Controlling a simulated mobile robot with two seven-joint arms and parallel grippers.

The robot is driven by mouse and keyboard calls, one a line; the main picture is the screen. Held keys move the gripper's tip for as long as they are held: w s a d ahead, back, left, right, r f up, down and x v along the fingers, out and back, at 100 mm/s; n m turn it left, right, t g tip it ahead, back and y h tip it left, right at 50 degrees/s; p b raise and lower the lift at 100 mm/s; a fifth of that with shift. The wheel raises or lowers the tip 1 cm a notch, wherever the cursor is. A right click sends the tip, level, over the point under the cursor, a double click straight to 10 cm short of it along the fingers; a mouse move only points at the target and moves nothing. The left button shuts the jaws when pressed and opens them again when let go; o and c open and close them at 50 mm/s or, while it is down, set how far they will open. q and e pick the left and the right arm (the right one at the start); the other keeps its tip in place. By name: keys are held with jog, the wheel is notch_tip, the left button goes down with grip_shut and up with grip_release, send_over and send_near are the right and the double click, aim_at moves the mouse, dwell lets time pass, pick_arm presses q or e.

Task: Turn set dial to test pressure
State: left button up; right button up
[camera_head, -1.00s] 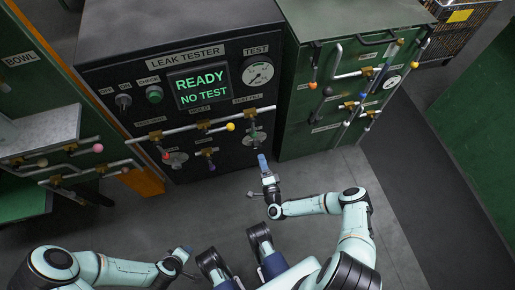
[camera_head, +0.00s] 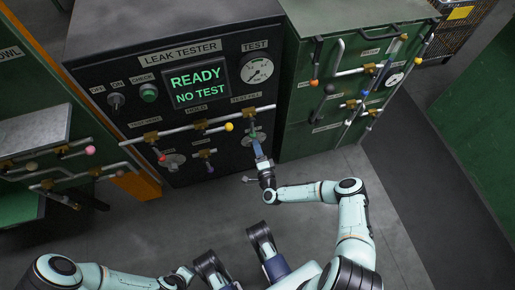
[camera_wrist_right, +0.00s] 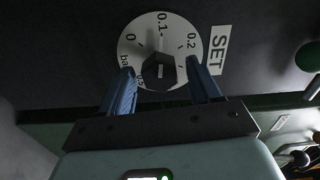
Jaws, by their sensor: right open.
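The set dial (camera_wrist_right: 182,34) is a pale disc with a black hexagonal knob (camera_wrist_right: 158,71), marked 0, 0.1 and 0.2 bar. A SET label (camera_wrist_right: 217,50) is beside it. In the head view the dial (camera_head: 249,137) sits low on the front of the black leak tester, partly hidden by my gripper. My right gripper (camera_head: 257,147) is open in front of it. In the right wrist view its blue fingers (camera_wrist_right: 160,67) stand on either side of the knob; contact is unclear. My left gripper (camera_head: 184,274) is low at the left, away from the tester.
The tester display (camera_head: 198,84) reads READY NO TEST, with the TEST gauge (camera_head: 257,71) beside it. A pipe with a yellow ball handle (camera_head: 229,127) runs just above the dial. A green cabinet (camera_head: 300,140) with several valve levers stands close on the right. The floor in front is clear.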

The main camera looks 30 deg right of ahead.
jog(key=n, duration=1.2)
jog(key=c, duration=1.1)
jog(key=m, duration=2.1)
jog(key=shift+m, duration=0.4)
